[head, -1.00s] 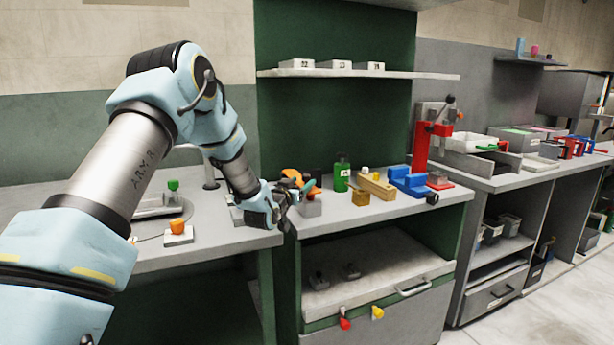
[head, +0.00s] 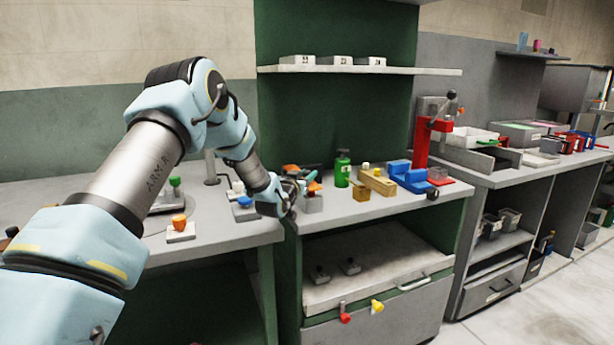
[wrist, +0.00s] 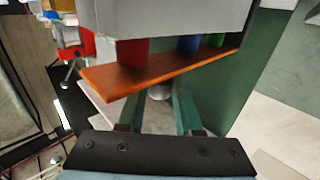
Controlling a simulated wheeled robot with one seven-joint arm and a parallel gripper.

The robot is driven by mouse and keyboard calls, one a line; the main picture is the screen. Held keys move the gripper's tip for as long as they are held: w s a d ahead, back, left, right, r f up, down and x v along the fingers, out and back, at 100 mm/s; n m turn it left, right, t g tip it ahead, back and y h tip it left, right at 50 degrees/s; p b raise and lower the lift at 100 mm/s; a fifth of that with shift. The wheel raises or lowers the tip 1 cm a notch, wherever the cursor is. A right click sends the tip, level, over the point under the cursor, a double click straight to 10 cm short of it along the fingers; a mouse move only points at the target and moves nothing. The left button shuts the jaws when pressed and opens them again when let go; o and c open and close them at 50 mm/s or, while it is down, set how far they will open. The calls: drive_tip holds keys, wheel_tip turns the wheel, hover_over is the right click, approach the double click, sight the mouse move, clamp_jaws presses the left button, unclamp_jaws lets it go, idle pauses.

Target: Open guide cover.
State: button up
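My gripper (head: 296,190) is at the left front part of the middle bench, beside a small grey block (head: 312,204) with an orange piece (head: 314,187) on it. In the wrist view, its two teal fingers (wrist: 160,104) stand apart, with a small pale rounded thing (wrist: 160,92) between them. An orange plate (wrist: 155,76) crosses in front and hides the fingertips. Red and blue cylinders (wrist: 131,52) stand between this plate and a large grey body (wrist: 170,18). I cannot tell which part is the guide cover, or whether the fingers touch anything.
A green bottle (head: 342,170), a yellow block piece (head: 377,182), a blue fixture (head: 411,177) and a red lever press (head: 424,140) stand to the right. A shelf (head: 420,70) hangs above. An orange knob on a white base (head: 180,232) is at left.

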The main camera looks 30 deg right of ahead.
clamp_jaws()
idle(0.9)
